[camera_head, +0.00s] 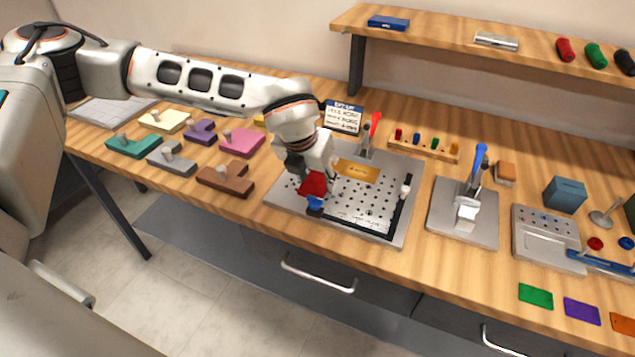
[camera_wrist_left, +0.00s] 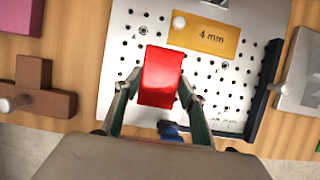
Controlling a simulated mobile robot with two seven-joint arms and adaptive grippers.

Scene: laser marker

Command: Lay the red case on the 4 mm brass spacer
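The red case (camera_wrist_left: 161,76) is between the two fingers of my left gripper (camera_wrist_left: 160,92), which is shut on it by its sides. In the head view the red case (camera_head: 314,186) hangs under my left gripper (camera_head: 312,175), over the left front part of the perforated metal plate. The brass spacer (camera_wrist_left: 204,38), marked 4 mm, lies flat on the plate behind and to the right of the case. It also shows in the head view (camera_head: 356,171), clear of the case. Whether the case touches the plate is hard to tell. My right gripper is out of view.
The perforated plate (camera_head: 345,222) has a dark rail (camera_head: 398,208) on its right side and a red-handled clamp (camera_head: 372,130) at the back. A blue part (camera_head: 315,204) sits at its front edge. A brown block (camera_head: 228,180) lies to the left, a blue-handled press (camera_head: 473,185) to the right.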

